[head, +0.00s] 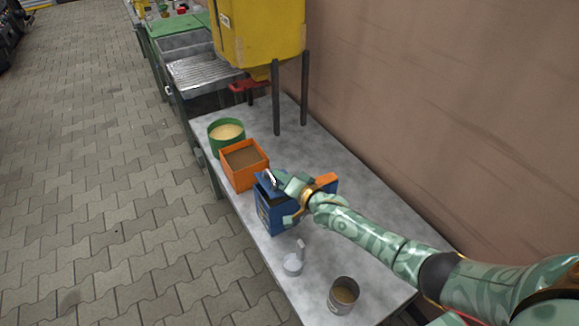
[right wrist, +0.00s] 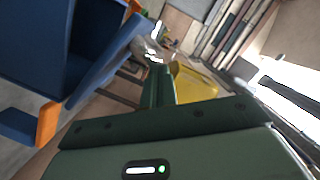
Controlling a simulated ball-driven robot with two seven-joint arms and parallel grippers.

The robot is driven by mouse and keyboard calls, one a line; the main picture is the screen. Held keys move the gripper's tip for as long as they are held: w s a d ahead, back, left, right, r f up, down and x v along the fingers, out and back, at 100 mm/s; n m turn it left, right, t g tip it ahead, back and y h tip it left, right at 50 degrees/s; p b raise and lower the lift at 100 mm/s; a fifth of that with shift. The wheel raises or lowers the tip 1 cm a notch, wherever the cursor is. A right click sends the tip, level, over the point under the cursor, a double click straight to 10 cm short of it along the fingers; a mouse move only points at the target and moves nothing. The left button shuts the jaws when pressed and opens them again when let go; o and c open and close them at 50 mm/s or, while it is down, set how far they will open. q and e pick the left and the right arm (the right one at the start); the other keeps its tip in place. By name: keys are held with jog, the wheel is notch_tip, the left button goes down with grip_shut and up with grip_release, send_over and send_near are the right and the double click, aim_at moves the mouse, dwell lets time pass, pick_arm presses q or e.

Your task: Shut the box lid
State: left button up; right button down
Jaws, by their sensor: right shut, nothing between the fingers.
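The blue box (head: 272,214) stands on the grey table, and my right arm crosses over it and hides part of its top. A blue panel with an orange end (head: 326,179), seemingly the lid, sticks out beyond my wrist on the right, so the box looks open. My right gripper (head: 272,180) is over the box's upper edge, shut and empty; whether it touches the box I cannot tell. In the right wrist view, its closed fingers (right wrist: 160,86) are right of the blue box (right wrist: 92,75), whose dark inside shows. My left gripper is out of view.
An orange bin (head: 243,178) with brown contents stands close behind the box, and a green tub (head: 226,150) behind that. A yellow hopper (head: 262,35) on dark legs stands at the back. A wall rises on the right.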

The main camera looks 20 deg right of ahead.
aim_at(276, 186)
jog(key=shift+s+a+f+n+h, duration=0.1)
jog(key=shift+a+f+n+h, duration=0.2)
jog(key=shift+a+f+n, duration=0.7)
jog(key=shift+a+f, duration=0.1)
jog(key=shift+a, duration=0.1)
jog(key=shift+s+d+r+p, duration=0.1)
jog(key=shift+s+d+p, duration=0.05)
jog(key=shift+s+p, duration=0.3)
jog(key=p+v, duration=0.5)
jog(key=v, duration=1)
jog(key=shift+s, duration=0.2)
jog(key=shift+d, duration=0.1)
